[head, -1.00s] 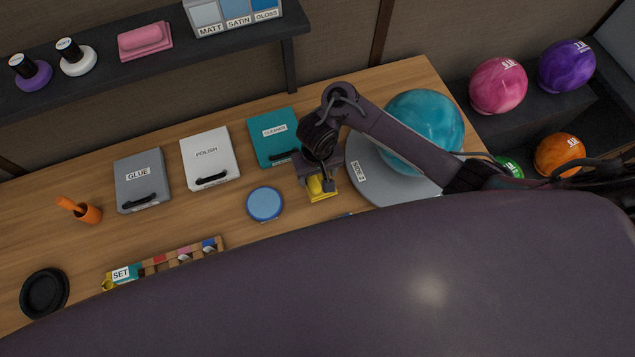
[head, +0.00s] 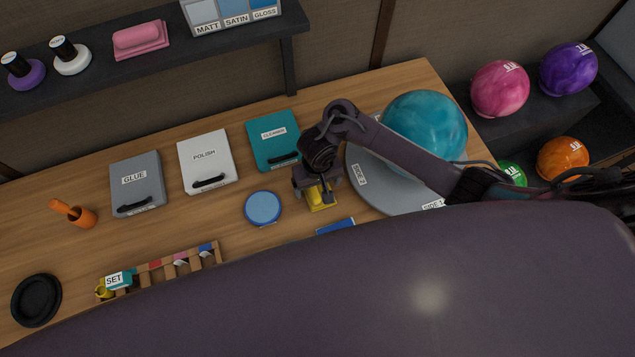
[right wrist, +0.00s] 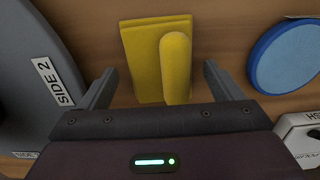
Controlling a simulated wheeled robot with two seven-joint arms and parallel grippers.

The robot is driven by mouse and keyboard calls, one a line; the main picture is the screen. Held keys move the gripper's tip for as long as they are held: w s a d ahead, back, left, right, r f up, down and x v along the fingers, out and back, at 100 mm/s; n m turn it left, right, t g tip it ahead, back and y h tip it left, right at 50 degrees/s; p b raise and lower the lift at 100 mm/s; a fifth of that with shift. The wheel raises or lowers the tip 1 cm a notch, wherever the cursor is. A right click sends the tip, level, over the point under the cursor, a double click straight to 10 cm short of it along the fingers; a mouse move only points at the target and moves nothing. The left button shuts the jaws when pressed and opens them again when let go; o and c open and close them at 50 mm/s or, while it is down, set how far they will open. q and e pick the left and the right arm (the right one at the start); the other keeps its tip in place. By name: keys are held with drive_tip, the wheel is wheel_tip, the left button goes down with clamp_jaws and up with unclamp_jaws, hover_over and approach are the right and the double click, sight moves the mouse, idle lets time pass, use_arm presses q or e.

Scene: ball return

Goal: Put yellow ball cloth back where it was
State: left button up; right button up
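The yellow ball cloth (head: 323,205) lies on the wooden table beside the grey round plate, partly hidden by my right gripper in the head view. In the right wrist view it is a flat yellow piece (right wrist: 140,60) with a raised rounded yellow grip (right wrist: 176,65) on it. My right gripper (right wrist: 160,75) is open, with one finger on each side of the yellow piece and a gap to each. In the head view my right gripper (head: 318,192) is over the cloth. My left gripper is not in view.
A teal ball (head: 425,125) rests on the grey plate (head: 400,200) close right. A round blue pad (head: 262,207) lies close left. Cleaner (head: 273,150), polish (head: 207,175) and glue (head: 137,195) boxes stand behind. A rack labelled SET (head: 165,265) is front left.

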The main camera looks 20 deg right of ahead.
wheel_tip(320, 180, up, 12)
drive_tip(key=p, duration=0.7)
drive_tip(key=shift+w+r, duration=0.15)
idle(0.6)
